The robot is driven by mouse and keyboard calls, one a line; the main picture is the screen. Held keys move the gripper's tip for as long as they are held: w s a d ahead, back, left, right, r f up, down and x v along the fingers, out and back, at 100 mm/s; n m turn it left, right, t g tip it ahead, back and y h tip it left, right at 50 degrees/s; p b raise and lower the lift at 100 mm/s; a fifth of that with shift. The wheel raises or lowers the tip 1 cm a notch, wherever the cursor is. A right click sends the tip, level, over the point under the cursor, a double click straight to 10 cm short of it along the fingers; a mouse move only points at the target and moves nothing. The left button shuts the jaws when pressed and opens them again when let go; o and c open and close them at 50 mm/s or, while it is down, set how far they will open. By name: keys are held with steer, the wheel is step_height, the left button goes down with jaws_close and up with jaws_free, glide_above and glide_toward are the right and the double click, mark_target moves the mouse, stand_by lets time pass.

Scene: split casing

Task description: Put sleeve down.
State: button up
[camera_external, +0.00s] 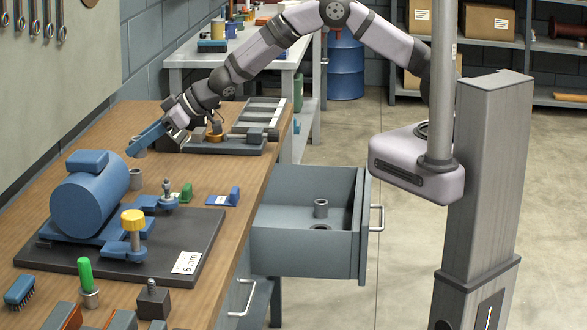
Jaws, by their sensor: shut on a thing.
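My gripper (146,139) reaches down over the far left part of the wooden bench, at the end of my arm. It is shut on a small grey sleeve (138,148), which shows beside a long blue part at the gripper's end. The sleeve is small and partly covered, so its exact tilt and its gap to the bench are hard to tell.
The casing stands on a dark base plate (190,250) with a yellow-knobbed clamp (133,222). A dark fixture and grey rack (258,112) lie behind right of the gripper. An open drawer (305,252) holds another grey cylinder (321,208). The bench's right edge has bare wood.

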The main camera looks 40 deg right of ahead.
steer(key=shift+s+a, duration=0.35)
steer(key=shift+a, duration=0.3)
step_height(320, 180, down, 5)
steer(key=b, duration=0.3)
steer(key=shift+f, duration=0.15)
steer(key=shift+f+b, duration=0.3)
steer(key=shift+f, duration=2)
steer(key=shift+f, duration=0.15)
steer(key=shift+f, duration=0.15)
steer(key=o, duration=1.2)
steer(key=shift+c, duration=0.2)
steer(key=shift+d+r, duration=0.1)
steer(key=shift+r, duration=0.2)
steer(key=b+v, duration=0.2)
steer(key=v, duration=1)
steer(key=shift+w, duration=0.15)
